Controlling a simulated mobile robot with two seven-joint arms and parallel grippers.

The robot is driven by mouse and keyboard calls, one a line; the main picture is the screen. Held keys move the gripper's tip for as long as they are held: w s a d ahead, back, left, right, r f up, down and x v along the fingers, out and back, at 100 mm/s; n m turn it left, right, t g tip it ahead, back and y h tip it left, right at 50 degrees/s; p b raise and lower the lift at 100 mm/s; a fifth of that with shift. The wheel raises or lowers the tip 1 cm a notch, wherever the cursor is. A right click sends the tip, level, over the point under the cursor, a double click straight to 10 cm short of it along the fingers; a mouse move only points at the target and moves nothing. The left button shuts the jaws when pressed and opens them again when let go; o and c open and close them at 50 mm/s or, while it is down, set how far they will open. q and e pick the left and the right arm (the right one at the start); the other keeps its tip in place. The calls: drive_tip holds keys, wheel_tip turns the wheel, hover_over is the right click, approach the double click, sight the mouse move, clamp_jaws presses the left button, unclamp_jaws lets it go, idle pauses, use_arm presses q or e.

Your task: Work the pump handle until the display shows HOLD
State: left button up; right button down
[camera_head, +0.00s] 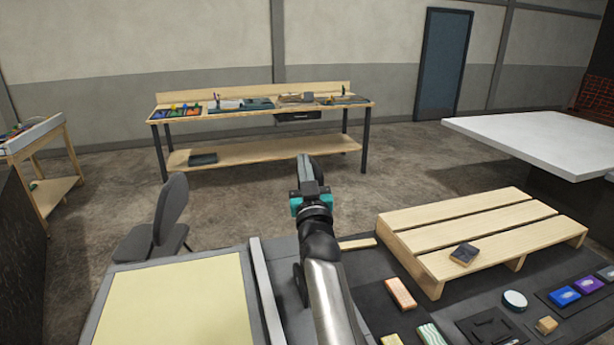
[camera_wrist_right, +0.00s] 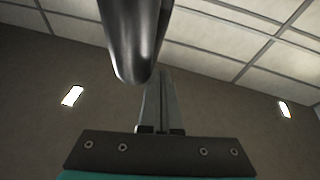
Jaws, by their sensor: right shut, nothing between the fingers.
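My right gripper (camera_head: 304,165) is raised in the middle of the head view, above the near table, with its teal body below the fingers. In the right wrist view its fingers (camera_wrist_right: 158,100) are together and hold nothing. A dark, glossy, rounded bar (camera_wrist_right: 135,40) comes down from the top of that view close to the fingers. I cannot tell whether it is the pump handle or whether it touches them. I cannot make out a pump or a display reading in either view. My left gripper is out of view.
A slatted wooden pallet (camera_head: 470,225) bears a small dark block (camera_head: 464,254). Near it lie an orange block (camera_head: 400,293), a round white-topped piece (camera_head: 514,300), and blue (camera_head: 564,296) and purple (camera_head: 588,285) pieces. A pale yellow panel (camera_head: 180,305) fills the left. A workbench (camera_head: 262,108) stands behind.

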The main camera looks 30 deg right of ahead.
drive_tip(key=v, duration=0.3)
drive_tip(key=shift+s+a, duration=0.1)
drive_tip(key=shift+s, duration=0.3)
idle(0.7)
idle(1.4)
